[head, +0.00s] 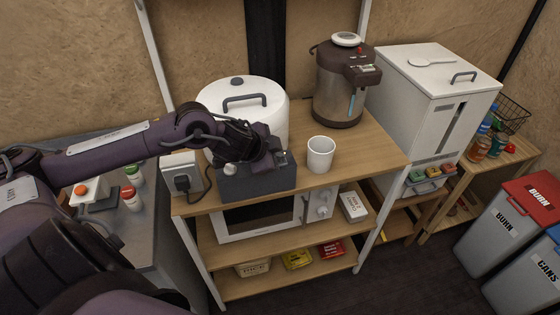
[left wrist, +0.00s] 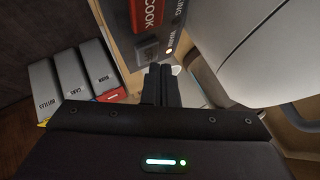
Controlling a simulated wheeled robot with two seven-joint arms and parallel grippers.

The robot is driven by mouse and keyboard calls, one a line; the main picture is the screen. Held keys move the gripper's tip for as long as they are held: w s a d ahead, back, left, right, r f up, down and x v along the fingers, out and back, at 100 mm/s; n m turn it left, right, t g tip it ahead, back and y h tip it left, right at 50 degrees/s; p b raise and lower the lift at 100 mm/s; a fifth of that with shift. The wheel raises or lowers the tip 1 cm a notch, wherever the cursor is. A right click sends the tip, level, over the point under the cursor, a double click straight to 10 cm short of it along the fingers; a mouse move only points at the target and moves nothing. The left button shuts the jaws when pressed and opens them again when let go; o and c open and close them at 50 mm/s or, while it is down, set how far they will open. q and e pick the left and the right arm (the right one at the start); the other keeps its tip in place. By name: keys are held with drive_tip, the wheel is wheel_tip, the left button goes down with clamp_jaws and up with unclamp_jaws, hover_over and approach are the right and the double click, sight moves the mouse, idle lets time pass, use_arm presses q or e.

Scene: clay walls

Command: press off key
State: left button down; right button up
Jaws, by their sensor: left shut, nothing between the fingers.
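A dark grey control box (head: 258,184) stands on the wooden shelf, in front of the white lidded cooker (head: 270,108). In the left wrist view its panel (left wrist: 178,18) shows a red key (left wrist: 146,14) marked COOK, a small lit lamp (left wrist: 169,51) and a grey square part (left wrist: 147,52). I cannot read any OFF lettering. My left gripper (head: 274,158) is over the top of the box. It is shut and empty, with its fingertips (left wrist: 161,70) close to the panel's grey part; whether they touch cannot be told. My right gripper is not in view.
A white cup (head: 320,154) stands right of the box, and a brown hot-water dispenser (head: 342,88) behind it. A plugged socket box (head: 182,172) is on the left. A microwave (head: 258,218) sits below. Bins (head: 522,218) stand at the right.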

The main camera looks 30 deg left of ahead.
use_arm(q)
drive_tip(key=shift+f, duration=0.65)
idle(0.5)
drive_tip(key=shift+r, duration=0.1)
drive_tip(key=shift+r+p, duration=0.75)
drive_tip(key=shift+r, duration=0.05)
wheel_tip(320, 180, up, 5)
drive_tip(key=p, duration=0.5)
idle(0.9)
